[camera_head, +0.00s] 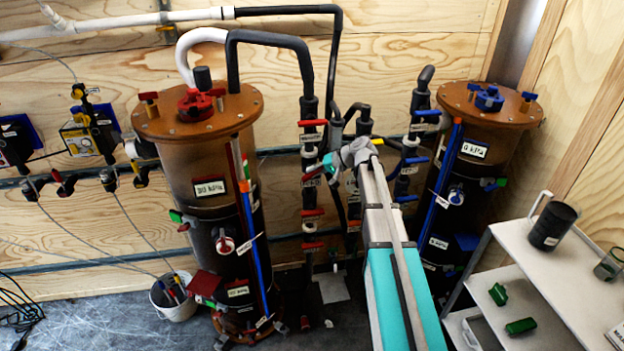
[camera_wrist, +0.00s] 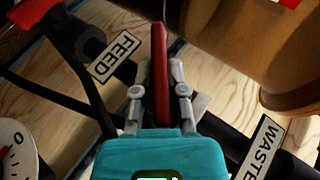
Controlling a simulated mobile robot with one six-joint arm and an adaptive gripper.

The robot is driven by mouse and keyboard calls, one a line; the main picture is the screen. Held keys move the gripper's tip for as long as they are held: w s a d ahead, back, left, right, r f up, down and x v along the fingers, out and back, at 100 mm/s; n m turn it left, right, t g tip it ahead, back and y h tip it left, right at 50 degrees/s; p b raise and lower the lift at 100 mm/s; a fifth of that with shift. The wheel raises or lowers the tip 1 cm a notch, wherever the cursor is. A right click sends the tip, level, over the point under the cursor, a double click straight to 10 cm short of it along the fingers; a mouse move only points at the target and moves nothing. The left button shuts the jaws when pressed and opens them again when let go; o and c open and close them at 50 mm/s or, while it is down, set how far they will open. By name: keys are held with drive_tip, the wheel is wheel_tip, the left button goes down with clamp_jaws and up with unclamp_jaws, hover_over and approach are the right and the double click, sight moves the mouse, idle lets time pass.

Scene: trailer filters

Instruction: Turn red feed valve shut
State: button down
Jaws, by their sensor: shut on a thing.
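In the wrist view a long red valve lever (camera_wrist: 160,72) stands between the two grey fingers of my gripper (camera_wrist: 159,88), which is shut on it. The lever lies at an angle across the dark pipe behind it. A white FEED label (camera_wrist: 115,57) is on that pipe, left of the lever. In the head view my gripper (camera_head: 333,164) reaches the middle pipe stack, and a red lever (camera_head: 313,173) shows at its tip. My fingers and arm partly hide the valve there, so its exact turn is hard to tell.
A WASTE label (camera_wrist: 261,147) marks pipe on the right. Other red levers (camera_head: 312,212) sit on the same stack. Brown-topped columns stand left (camera_head: 212,180) and right (camera_head: 470,152). A grey shelf cart (camera_head: 530,262) is at right.

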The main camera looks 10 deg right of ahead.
drive_tip(key=y+b, duration=0.2)
drive_tip(key=b, duration=0.1)
drive_tip(key=f+m+t+y+b, duration=0.1)
drive_tip(key=y+b, duration=0.2)
drive_tip(key=b, duration=0.1)
drive_tip(key=shift+r+m+y+b, duration=0.1)
drive_tip(key=shift+m+y+b, duration=0.5)
drive_tip(key=shift+b, duration=0.5)
drive_tip(key=shift+r+y+b, duration=0.1)
drive_tip(key=shift+y+b, duration=0.2)
drive_tip(key=shift+b, duration=0.05)
drive_tip(key=shift+r+t, duration=0.1)
drive_tip(key=shift+t, duration=0.2)
drive_tip(key=c, duration=0.7)
unclamp_jaws()
drive_tip(key=shift+d, duration=0.15)
drive_tip(key=shift+v, duration=5.95)
